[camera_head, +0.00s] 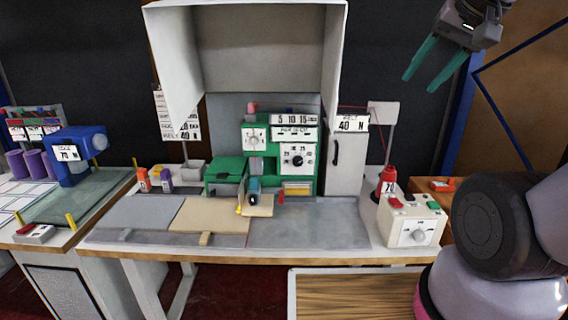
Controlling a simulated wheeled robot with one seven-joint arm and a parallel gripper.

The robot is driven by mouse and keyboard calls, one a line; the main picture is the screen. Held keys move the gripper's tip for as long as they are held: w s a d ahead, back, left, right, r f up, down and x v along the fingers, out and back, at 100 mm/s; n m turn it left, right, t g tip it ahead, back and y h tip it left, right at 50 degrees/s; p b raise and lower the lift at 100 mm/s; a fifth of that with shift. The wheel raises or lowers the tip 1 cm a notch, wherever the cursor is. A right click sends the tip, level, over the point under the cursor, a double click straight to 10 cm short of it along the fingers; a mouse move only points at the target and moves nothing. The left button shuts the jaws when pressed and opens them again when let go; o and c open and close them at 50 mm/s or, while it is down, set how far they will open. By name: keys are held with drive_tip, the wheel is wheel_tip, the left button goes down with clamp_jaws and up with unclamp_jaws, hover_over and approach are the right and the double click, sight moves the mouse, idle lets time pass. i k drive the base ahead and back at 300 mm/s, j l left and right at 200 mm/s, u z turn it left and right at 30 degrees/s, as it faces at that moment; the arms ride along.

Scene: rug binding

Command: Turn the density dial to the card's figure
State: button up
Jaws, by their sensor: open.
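A green sewing machine (230,168) stands at the back middle of the table. Its front has a dial with a black knob (297,160) on a white numbered face, and a smaller white-faced dial (254,139) to the upper left. I cannot read which of them is the density dial, or where they point. A plate reading "5 10 15" (293,119) sits above. A card with "40 N" (352,124) stands right of the machine; its upper line is unclear. My gripper (419,84) is open and empty, high at the upper right, well apart from the dials.
A tall white hood (335,50) rises behind the machine. A white cabinet (345,162), red cone (387,182) and control box with a knob (411,222) stand to the right. A posted sheet (178,115) hangs at left. The table's front strip is mostly clear.

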sight(297, 161)
drive_tip(key=j+u, duration=0.5)
drive_tip(key=j, duration=1.35)
